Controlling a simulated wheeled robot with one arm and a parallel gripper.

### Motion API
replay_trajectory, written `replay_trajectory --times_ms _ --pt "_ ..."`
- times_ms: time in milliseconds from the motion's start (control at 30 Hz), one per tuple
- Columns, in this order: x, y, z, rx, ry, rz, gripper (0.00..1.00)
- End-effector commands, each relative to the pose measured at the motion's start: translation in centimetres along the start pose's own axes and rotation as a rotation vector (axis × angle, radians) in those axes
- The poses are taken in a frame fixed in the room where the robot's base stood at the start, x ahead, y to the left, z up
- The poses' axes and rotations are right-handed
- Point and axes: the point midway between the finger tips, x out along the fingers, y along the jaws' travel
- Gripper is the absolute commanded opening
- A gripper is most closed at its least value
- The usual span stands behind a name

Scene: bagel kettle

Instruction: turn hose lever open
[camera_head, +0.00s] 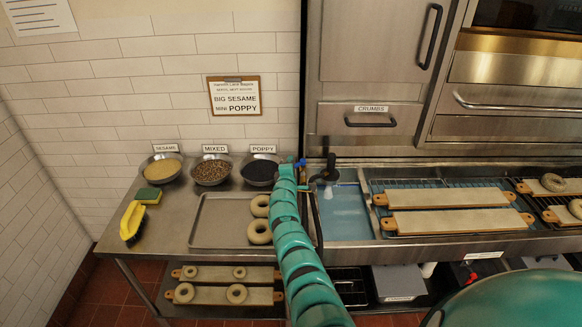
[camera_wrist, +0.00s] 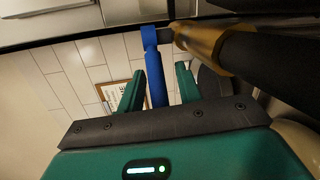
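The blue hose lever (camera_wrist: 157,85) shows in the wrist view, running from a dark and brass valve fitting (camera_wrist: 200,42) down between my fingers. My gripper (camera_wrist: 160,70) has its two green fingers apart, one on each side of the lever, with visible gaps to it. In the head view my gripper (camera_head: 288,166) is at the far end of my teal arm, by the right edge of the steel counter. A small blue bit of the lever (camera_head: 300,163) shows beside it. The black hose fitting (camera_head: 328,172) stands just right, over the water basin. My arm hides part of this area.
Left of my arm are a tray (camera_head: 205,221) with bagels, seed bowls (camera_head: 211,171), and a yellow brush (camera_head: 132,222). Right is a water basin (camera_head: 345,213) and boards (camera_head: 450,197) on a rack. A steel cabinet (camera_head: 375,45) rises behind the basin.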

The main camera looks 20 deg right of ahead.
Motion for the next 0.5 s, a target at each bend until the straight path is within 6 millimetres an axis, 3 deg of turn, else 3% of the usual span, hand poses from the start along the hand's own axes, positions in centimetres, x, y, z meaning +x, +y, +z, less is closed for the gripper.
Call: replay_trajectory --times_ms 500 --pt "-0.95 0.20 0.04 0.001 -0.002 0.000 0.37"
